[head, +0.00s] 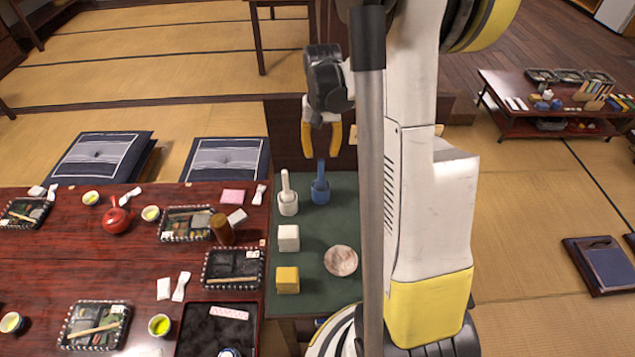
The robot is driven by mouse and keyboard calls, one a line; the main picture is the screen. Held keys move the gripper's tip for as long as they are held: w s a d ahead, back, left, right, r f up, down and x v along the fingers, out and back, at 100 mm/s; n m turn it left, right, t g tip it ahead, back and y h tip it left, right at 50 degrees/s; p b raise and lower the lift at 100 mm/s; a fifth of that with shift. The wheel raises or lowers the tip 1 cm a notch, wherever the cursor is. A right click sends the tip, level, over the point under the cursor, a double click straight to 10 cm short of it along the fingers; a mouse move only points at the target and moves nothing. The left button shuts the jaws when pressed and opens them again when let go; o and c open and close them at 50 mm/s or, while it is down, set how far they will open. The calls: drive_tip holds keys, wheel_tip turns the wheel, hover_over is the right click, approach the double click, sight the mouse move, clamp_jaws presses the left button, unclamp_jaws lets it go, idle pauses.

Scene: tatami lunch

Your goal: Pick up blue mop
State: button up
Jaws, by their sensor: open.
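A blue mop (320,190) stands upright on the green-topped side table (313,218), with its thick head down and its thin handle up. My gripper (321,148) points down with its yellow fingers apart and nothing between them. In the picture the fingertips are just above the top of the blue handle; I cannot tell the exact gap in depth. A similar white mop (287,194) stands close by on the left of the blue one. Part of the green top is hidden behind my arm.
The green top also holds a white block (288,238), a yellow block (287,280) and a pale round dish (341,261). A red-brown dining table (70,256) with trays, cups and a red teapot (117,216) adjoins on the left. A wooden panel (284,135) rises behind.

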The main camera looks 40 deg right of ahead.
sight(321, 159)
wheel_tip(321, 159, down, 6)
drive_tip(key=shift+d+f+b, duration=0.1)
drive_tip(key=shift+b, duration=1.15)
clamp_jaws()
